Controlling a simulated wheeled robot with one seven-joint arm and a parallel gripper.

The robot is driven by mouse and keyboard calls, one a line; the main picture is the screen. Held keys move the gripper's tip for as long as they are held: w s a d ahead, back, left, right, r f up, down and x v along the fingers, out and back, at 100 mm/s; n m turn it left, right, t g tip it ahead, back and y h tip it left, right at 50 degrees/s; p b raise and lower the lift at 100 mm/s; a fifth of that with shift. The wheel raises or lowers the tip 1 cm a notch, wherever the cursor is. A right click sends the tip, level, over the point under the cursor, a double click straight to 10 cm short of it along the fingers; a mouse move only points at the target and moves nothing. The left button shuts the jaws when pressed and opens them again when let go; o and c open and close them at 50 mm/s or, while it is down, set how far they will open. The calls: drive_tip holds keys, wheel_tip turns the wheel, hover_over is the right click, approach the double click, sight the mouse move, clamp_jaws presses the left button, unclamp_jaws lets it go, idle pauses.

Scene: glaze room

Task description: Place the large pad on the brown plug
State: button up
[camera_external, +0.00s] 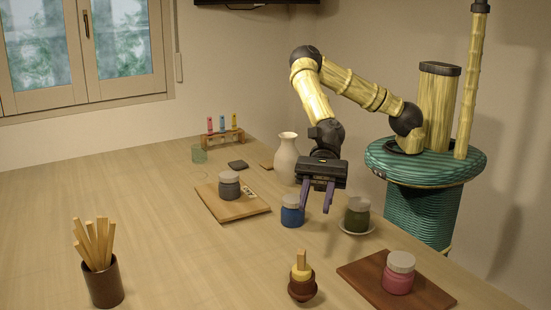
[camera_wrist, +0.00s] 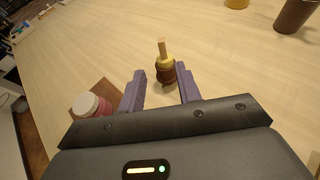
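A brown rounded piece (camera_external: 302,290), perhaps the brown plug, stands at the front of the table with a yellow part and a pale wooden peg on top. It also shows in the wrist view (camera_wrist: 166,74), beyond and between my fingertips. My gripper (camera_external: 316,208) is open and empty, fingers pointing down above the table near the blue jar. The wrist view shows nothing between its purple fingers (camera_wrist: 161,88).
A blue jar (camera_external: 292,211) and a green jar (camera_external: 357,215) on a saucer stand near my gripper. A pink jar (camera_external: 398,278) stands on a dark board (camera_external: 360,272), a grey jar (camera_external: 230,187) on a lighter board (camera_external: 215,208). A white vase (camera_external: 285,160) stands behind. The left table is mostly clear.

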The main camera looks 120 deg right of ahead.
drive_tip(key=s+d+f+n+g+h, duration=0.1)
drive_tip(key=s+d+f+n, duration=0.1)
drive_tip(key=s+n, duration=0.1)
drive_tip(key=s+d+f+n+g+h, duration=0.1)
drive_tip(key=s+d+f+n+g, duration=0.1)
drive_tip(key=n, duration=0.4)
drive_tip(key=s+d+f+n+g+h, duration=0.1)
drive_tip(key=s+d+f+n+h, duration=0.1)
drive_tip(key=s+f+n, duration=0.2)
drive_tip(key=shift+s+d+n+g, duration=0.15)
drive_tip(key=shift+s+n+g, duration=0.15)
drive_tip(key=shift+s+n, duration=0.5)
drive_tip(key=s+d+r+n+g+h, duration=0.1)
drive_tip(key=s+d+r+n+h, duration=0.1)
drive_tip(key=s+d+n, duration=0.4)
drive_tip(key=s+d+r+n+g+h, duration=0.1)
drive_tip(key=s+d+r+n+h, duration=0.2)
drive_tip(key=s+d+n, duration=0.3)
drive_tip(key=s+d, duration=0.4)
drive_tip(key=d, duration=0.3)
drive_tip(key=shift+d+r+h, duration=0.2)
drive_tip(key=shift+r+h, duration=0.1)
drive_tip(key=shift+r, duration=0.05)
drive_tip(key=shift+w, duration=0.1)
drive_tip(key=shift+a, duration=0.1)
